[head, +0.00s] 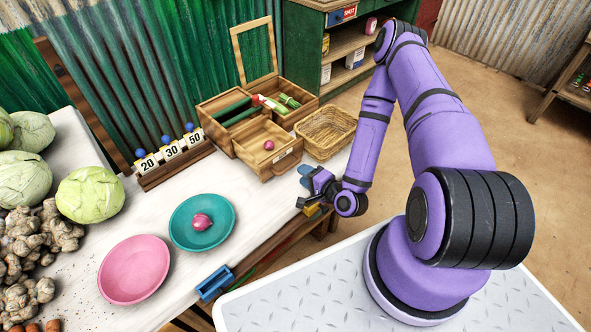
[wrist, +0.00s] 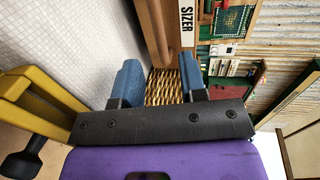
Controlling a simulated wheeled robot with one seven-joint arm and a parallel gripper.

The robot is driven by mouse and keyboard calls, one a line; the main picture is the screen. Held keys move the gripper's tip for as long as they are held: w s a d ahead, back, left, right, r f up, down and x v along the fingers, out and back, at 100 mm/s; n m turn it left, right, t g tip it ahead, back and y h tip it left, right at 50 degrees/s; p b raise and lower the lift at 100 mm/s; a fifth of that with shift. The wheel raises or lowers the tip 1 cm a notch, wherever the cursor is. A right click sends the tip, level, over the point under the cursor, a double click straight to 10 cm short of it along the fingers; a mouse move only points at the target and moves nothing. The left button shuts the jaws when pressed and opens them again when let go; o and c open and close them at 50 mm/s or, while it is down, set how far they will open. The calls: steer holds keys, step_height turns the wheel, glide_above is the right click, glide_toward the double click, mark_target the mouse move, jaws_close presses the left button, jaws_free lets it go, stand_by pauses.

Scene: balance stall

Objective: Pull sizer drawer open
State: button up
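The sizer drawer (head: 267,134) stands pulled out of the front of a wooden box (head: 226,105) on the white table. A small red onion (head: 269,145) lies in the drawer. Its front, with the white SIZER label (wrist: 187,22), also shows in the wrist view, at the top. A wooden bar (wrist: 153,35), which looks like its handle, runs beside the label. My gripper (head: 306,186) is in front of the drawer, to the right, apart from it. In the wrist view its blue fingers (wrist: 158,80) are spread with nothing held between them; wicker shows beyond the gap.
A wicker basket (head: 327,130) stands right beside the drawer. A number rack (head: 172,157), a teal plate (head: 209,239) with an onion, and an empty pink plate (head: 133,270) are to the left. A blue holder (head: 214,283) is at the table's front edge. Cabbages (head: 90,194) fill the far left.

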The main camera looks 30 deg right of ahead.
steer(key=shift+v, duration=1.85)
steer(key=w+d+r+n+g+h, duration=0.1)
steer(key=w+d+r+n+g, duration=0.35)
steer(key=w+r+n, duration=0.65)
step_height(320, 180, up, 18)
steer(key=s+d+n+g+h, duration=0.1)
steer(key=s+g+h, duration=0.1)
steer(key=g+h, duration=0.15)
steer(key=s+a+r+n+h, duration=0.1)
steer(key=s+r, duration=0.4)
steer(key=r, duration=0.2)
steer(key=s+r+h, duration=0.1)
steer(key=s+r, duration=0.4)
steer(key=r, duration=0.2)
steer(key=s+a+r+y, duration=0.1)
steer(key=s+r, duration=0.3)
steer(key=s, duration=0.4)
steer(key=s+a+r+n+g, duration=0.1)
steer(key=s+a+r, duration=0.2)
steer(key=s, duration=0.5)
steer(key=shift+a+r+g+y, duration=0.15)
steer(key=shift+r+g+y, duration=0.2)
steer(key=shift+r, duration=0.35)
